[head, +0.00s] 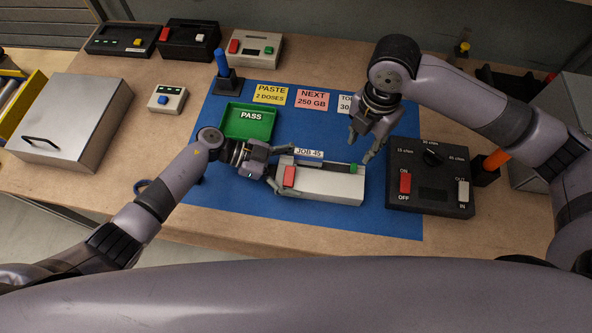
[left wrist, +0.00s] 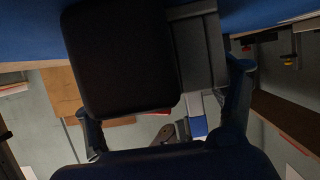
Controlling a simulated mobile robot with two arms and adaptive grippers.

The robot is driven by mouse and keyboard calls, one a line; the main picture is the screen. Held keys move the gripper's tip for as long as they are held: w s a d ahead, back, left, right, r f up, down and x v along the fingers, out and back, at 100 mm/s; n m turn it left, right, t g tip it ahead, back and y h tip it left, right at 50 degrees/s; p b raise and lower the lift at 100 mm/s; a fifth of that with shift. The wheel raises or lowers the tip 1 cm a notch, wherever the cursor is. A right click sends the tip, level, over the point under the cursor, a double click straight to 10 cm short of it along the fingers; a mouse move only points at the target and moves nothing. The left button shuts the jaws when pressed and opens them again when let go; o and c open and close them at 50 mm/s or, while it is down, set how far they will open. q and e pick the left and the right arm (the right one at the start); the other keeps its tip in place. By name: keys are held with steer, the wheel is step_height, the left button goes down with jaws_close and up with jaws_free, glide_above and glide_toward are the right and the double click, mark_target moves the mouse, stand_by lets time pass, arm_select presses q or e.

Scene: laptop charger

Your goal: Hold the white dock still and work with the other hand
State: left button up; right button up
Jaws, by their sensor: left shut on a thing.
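The white dock (head: 335,187) lies on the blue mat (head: 395,222) in the head view. It has a red rocker (head: 289,176) at its left end, a dark slot along its top and a small green part (head: 353,168) near its right end. A "JOB 45" label (head: 308,153) stands behind it. My left gripper (head: 279,173) is shut on the dock's left end. In the left wrist view a large dark shape hides most of the grip. My right gripper (head: 361,150) is open, with its fingers pointing down above the dock's right end, apparently empty.
A black control box (head: 430,200) with a knob and switches sits right of the dock. A green PASS tray (head: 248,122), note cards (head: 312,98) and a blue-handled tool in a stand (head: 222,70) lie behind. A metal box (head: 75,120) stands far left.

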steer(key=shift+c, duration=0.3)
steer(key=shift+f+m, duration=0.1)
steer(key=shift+m, duration=0.5)
steer(key=shift+c, duration=1.3)
steer(key=m+y, duration=0.2)
steer(key=m, duration=0.1)
steer(key=shift+m, duration=0.3)
steer(key=shift+c, duration=1.3)
steer(key=m, duration=0.1)
steer(key=m+y, duration=0.1)
steer(key=m, duration=0.1)
steer(key=shift+w+d+m, duration=0.15)
steer(key=shift+w+m, duration=0.05)
steer(key=shift+m, duration=0.1)
jaws_close()
steer(key=shift+w+d+r+m+t+y, duration=0.1)
steer(key=shift+r+m+t+y, duration=0.1)
steer(key=shift+m, duration=0.35)
steer(key=shift+w+d+r+m+t+y, duration=0.1)
steer(key=shift+m+t+y, duration=0.1)
steer(key=shift+m, duration=0.35)
